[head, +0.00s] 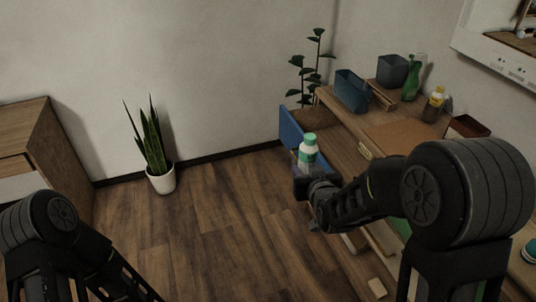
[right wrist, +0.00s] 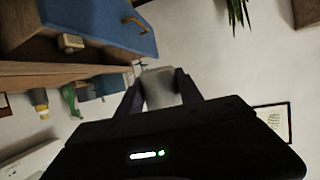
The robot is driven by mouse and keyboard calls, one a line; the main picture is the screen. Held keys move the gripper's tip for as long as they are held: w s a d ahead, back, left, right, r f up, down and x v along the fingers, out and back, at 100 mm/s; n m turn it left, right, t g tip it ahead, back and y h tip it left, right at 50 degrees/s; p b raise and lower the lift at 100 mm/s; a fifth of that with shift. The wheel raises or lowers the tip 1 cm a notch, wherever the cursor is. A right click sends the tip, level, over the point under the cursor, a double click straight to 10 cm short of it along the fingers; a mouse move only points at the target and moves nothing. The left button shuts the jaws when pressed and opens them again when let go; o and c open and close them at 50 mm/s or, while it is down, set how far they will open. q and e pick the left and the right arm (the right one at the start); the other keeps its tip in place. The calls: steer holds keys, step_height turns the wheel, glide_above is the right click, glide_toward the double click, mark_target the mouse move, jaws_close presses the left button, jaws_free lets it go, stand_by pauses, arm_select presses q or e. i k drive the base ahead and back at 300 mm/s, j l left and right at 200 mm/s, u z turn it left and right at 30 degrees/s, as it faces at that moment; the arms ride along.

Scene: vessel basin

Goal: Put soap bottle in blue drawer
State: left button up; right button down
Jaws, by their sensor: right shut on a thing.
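The soap bottle (head: 308,152) is white and green with a green cap, upright in the head view. My right gripper (head: 309,172) is shut on it. The bottle shows pale between the two fingers in the right wrist view (right wrist: 160,86). The blue drawer (head: 291,128) is pulled open from the wooden desk, its wooden inside partly visible. In the head view the bottle appears just in front of the drawer's near end. The drawer's blue front with a handle fills the upper left of the right wrist view (right wrist: 95,18). My left arm shows at lower left; its gripper is out of frame.
The wooden desk (head: 345,130) carries a blue bin (head: 352,91), a grey bin (head: 392,71), a green bottle (head: 413,78) and a yellow-capped bottle (head: 434,104). A potted plant (head: 160,178) stands by the wall. The floor between plant and desk is clear.

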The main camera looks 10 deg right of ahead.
mark_target(329, 159)
steer(key=u, duration=0.45)
steer(key=i+l, duration=0.8)
steer(key=l, duration=0.1)
